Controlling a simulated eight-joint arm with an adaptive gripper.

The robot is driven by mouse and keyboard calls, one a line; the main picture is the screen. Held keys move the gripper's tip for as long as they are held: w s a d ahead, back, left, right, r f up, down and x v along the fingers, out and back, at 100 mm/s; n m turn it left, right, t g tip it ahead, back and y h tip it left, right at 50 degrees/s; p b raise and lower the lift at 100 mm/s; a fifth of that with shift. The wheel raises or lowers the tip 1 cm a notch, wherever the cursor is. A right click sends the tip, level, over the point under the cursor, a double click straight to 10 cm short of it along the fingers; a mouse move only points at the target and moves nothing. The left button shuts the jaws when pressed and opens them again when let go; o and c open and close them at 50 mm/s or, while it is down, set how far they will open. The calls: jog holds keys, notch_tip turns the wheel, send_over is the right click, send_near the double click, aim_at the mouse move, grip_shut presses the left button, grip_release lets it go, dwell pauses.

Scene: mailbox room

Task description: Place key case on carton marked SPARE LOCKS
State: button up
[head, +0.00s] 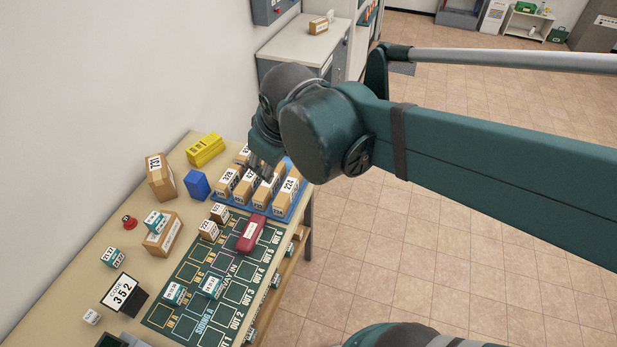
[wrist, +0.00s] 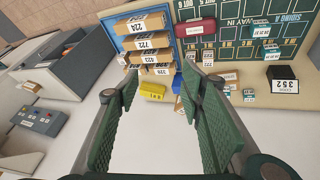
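A dark red case (head: 251,234), which looks like the key case, lies on the dark green marked mat (head: 242,297); its small label is unreadable. It also shows at the top of the wrist view (wrist: 195,28). No readable SPARE LOCKS lettering shows. One carton (head: 163,236) on the table has an unreadable label and a small teal and white box on it; a taller carton (head: 160,178) stands behind it. My gripper (head: 265,170) is above the blue tray's far end, its tips partly hidden. In the wrist view its fingers (wrist: 161,82) are wide apart and empty.
Brown numbered cartons (head: 287,196) stand close together on a blue tray (head: 295,216) beside the case. A blue block (head: 197,185), a yellow item (head: 205,149) and two small cartons (head: 209,231) are nearby. A 352 sign (head: 122,292) stands near the front. The left wall borders the table.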

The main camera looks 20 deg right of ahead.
jog(key=s+d+f+m+t, duration=0.1)
jog(key=s+d+m, duration=0.5)
jog(key=s, duration=0.1)
jog(key=shift+s+f+t, duration=0.3)
jog(key=shift+f, duration=0.05)
